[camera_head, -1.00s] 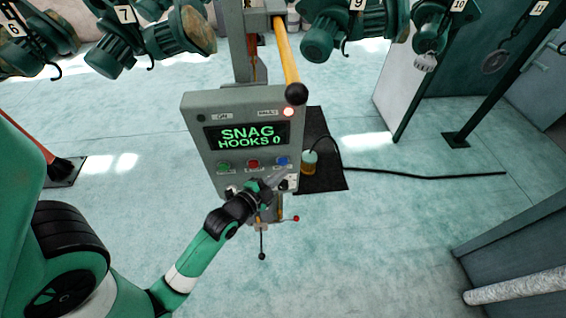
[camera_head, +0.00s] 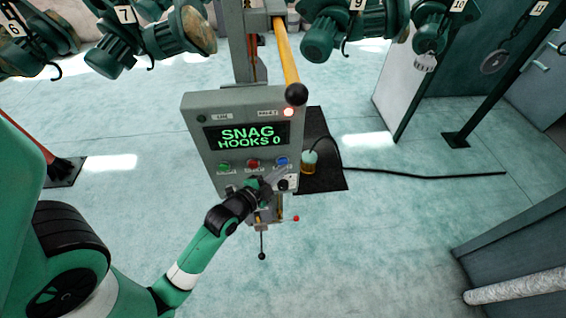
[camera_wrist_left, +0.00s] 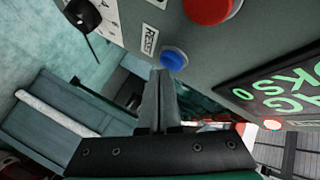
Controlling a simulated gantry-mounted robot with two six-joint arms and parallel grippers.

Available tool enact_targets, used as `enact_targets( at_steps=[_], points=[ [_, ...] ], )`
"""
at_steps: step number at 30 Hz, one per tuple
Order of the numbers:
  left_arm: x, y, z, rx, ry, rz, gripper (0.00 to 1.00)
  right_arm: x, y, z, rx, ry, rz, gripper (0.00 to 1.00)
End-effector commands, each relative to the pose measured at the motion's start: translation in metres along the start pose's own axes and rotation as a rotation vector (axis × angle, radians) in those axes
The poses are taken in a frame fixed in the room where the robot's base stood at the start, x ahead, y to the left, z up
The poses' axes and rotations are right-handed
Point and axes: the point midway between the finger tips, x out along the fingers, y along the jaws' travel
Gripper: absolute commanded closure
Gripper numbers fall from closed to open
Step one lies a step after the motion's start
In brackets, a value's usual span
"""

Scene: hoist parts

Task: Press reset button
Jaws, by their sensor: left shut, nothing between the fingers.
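The reset button is the blue button (camera_head: 282,160) at the right end of the button row on the grey control box (camera_head: 200,150). In the left wrist view the same blue button (camera_wrist_left: 173,60) sits beside a RESET label (camera_wrist_left: 149,40). My left gripper (camera_head: 273,178) is shut and empty, just below the button row in the head view. In the left wrist view its closed fingertips (camera_wrist_left: 160,76) point at the blue button and overlap its lower edge; I cannot tell whether they touch. My right gripper is not in view.
A red button (camera_head: 253,163) and a green button (camera_head: 223,167) share the row, under a screen (camera_head: 246,136) reading "SNAG HOOKS 0". A dark knob (camera_head: 284,185) lies right of my gripper. A yellow bar with a black ball (camera_head: 296,94) rises above the box.

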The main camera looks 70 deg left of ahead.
Motion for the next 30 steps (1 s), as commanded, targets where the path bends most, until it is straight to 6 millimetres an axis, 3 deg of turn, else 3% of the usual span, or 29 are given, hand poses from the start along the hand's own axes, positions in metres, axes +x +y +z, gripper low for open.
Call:
enact_targets(
  at_steps=[30],
  points=[
    [0.0060,-0.0036,0.0048,0.001,-0.002,0.001,1.00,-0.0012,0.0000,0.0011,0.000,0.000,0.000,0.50]
  ],
)
